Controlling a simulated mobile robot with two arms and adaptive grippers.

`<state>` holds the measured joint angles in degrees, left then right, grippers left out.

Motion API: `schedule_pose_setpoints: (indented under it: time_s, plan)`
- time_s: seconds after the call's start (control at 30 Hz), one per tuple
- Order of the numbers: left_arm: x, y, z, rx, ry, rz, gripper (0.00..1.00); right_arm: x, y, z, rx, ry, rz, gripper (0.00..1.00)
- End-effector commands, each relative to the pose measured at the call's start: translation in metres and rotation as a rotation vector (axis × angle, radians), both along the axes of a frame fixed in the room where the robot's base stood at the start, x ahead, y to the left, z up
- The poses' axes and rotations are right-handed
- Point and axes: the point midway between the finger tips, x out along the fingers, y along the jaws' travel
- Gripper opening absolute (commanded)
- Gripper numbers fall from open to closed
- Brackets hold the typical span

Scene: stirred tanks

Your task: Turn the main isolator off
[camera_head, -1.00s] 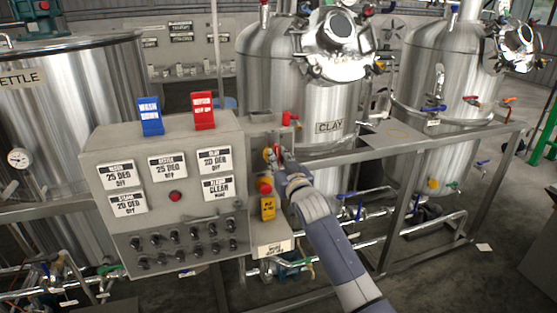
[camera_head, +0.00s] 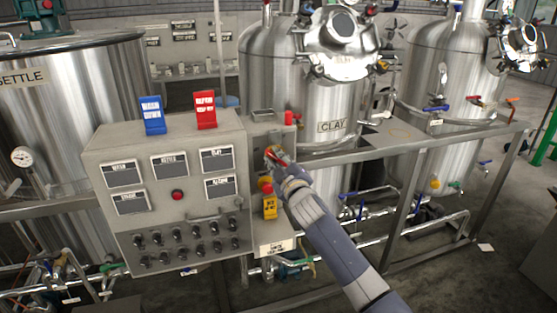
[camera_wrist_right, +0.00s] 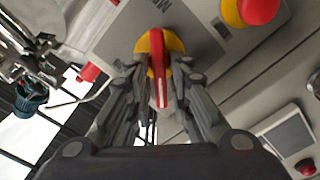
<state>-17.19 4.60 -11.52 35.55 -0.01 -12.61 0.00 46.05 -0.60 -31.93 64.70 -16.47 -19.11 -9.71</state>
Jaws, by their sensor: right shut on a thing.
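The main isolator is a red handle on a yellow disc, on the grey side panel right of the control box. In the head view the red handle (camera_head: 277,154) is partly hidden by my right gripper (camera_head: 281,166). In the right wrist view the handle (camera_wrist_right: 157,60) stands between the two fingers of my right gripper (camera_wrist_right: 158,82), in line with them, over the yellow disc (camera_wrist_right: 176,46). The right gripper is shut on the handle. My left gripper is not in view.
A red mushroom button on yellow (camera_wrist_right: 258,10) sits close beside the isolator, with a yellow tag (camera_head: 270,207) below it. The control box (camera_head: 110,150) has several dark display screens and black switches. A steel frame rail (camera_head: 440,140) and the clay tank (camera_head: 270,75) stand behind.

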Motion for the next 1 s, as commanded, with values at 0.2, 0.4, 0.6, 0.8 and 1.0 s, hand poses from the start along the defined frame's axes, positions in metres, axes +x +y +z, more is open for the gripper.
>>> schedule_pose_setpoints:
  time_s: [0.2, 0.4, 0.6, 0.8, 1.0]
  plan:
    - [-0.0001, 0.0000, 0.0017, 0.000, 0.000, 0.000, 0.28, -0.0003, 0.0013, -0.0016, -0.198, -0.064, 0.000, 0.00]
    - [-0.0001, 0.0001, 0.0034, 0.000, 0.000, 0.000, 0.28, -0.0007, 0.0021, -0.0041, -0.373, -0.120, 0.001, 0.00]
    - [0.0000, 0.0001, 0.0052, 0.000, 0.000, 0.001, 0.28, -0.0009, 0.0028, -0.0065, -0.524, -0.169, 0.000, 0.00]
    - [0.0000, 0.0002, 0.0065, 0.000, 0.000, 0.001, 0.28, -0.0009, 0.0029, -0.0081, -0.634, -0.204, 0.000, 0.00]
    - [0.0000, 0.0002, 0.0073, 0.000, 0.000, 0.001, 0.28, -0.0009, 0.0028, -0.0091, -0.697, -0.225, 0.000, 0.00]
